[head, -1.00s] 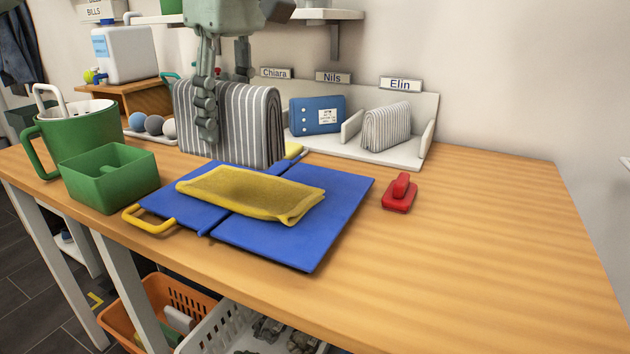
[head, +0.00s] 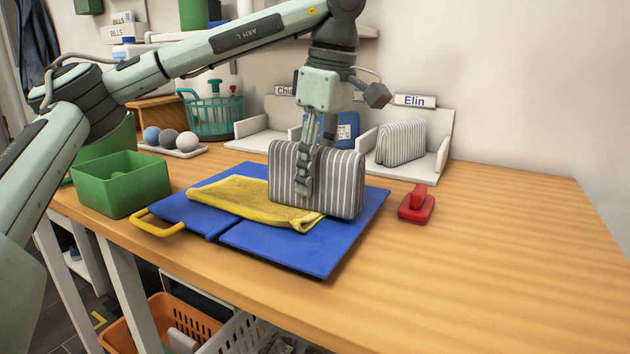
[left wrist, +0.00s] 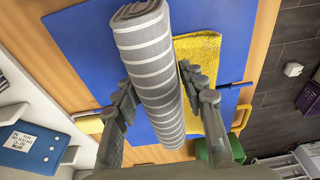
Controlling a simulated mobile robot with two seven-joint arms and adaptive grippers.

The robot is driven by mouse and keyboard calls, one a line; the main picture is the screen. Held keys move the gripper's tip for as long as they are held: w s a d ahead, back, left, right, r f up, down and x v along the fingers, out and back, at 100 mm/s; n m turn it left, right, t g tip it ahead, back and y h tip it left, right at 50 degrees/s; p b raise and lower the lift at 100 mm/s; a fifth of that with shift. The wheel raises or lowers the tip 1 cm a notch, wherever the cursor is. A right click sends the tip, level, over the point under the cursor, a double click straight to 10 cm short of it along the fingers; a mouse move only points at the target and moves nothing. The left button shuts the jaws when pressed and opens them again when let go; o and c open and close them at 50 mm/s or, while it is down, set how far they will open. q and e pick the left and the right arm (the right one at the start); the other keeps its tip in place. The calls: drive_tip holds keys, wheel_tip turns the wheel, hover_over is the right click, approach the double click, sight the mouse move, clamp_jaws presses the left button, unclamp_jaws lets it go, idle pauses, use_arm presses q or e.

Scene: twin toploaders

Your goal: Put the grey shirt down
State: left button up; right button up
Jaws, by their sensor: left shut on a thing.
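The grey shirt (head: 345,185), a folded bundle with white stripes, stands upright at the back right part of the blue folding board (head: 290,248). My left gripper (head: 306,185) is shut on it from above, one finger on each broad side. In the left wrist view the shirt (left wrist: 152,62) lies between the two fingers, with the blue board (left wrist: 85,45) below. I cannot tell whether its lower edge touches the board. A yellow cloth (head: 235,200) lies flat on the board just left of the shirt. My right gripper is not in view.
A red clip-like object (head: 416,205) sits right of the board. A green box (head: 120,185) stands at the left. Behind are white name-labelled bays, with a striped bundle (head: 402,142) under Elin. The table's right side (head: 510,240) is clear.

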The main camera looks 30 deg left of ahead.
use_arm(q)
drive_tip(key=shift+f, duration=0.35)
drive_tip(key=shift+s+d+f, duration=0.1)
drive_tip(key=shift+s+f, duration=0.05)
drive_tip(key=shift+f, duration=0.35)
clamp_jaws()
drive_tip(key=o, duration=1.3)
unclamp_jaws()
drive_tip(key=shift+r, duration=0.1)
